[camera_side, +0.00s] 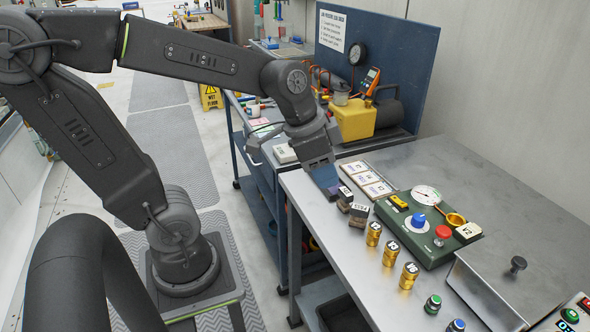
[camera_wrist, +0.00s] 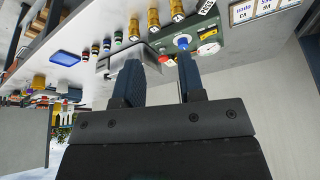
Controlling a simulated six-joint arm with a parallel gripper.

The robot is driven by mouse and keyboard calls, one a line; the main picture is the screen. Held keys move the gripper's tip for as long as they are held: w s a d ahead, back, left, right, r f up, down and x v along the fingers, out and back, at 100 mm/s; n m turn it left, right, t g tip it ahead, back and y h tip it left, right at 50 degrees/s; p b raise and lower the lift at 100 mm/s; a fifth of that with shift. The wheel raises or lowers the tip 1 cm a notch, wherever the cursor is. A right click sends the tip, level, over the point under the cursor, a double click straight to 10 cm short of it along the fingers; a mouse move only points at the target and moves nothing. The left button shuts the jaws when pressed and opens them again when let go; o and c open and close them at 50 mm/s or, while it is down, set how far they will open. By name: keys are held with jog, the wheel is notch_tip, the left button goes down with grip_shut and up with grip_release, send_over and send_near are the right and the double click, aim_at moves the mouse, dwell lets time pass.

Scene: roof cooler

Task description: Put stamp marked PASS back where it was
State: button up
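In the side view, small dark stamps with pale labelled tops, one (camera_side: 345,194) and another (camera_side: 359,211), stand near the left edge of the grey metal table (camera_side: 430,160).
Framed cards (camera_side: 365,178) lie behind the stamps. A green control panel (camera_side: 428,222) with knobs and a gauge stands to the right. Brass cylinders (camera_side: 391,253) stand in front of it, and a metal box (camera_side: 500,285) is at the front right. The table's back right is clear.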

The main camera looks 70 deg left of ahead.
jog(key=s+d+r+n+t+y, duration=0.1)
jog(key=s+r+n, duration=0.1)
jog(key=s, duration=0.4)
jog(key=shift+s+n, duration=0.4)
jog(key=shift+n, duration=0.5)
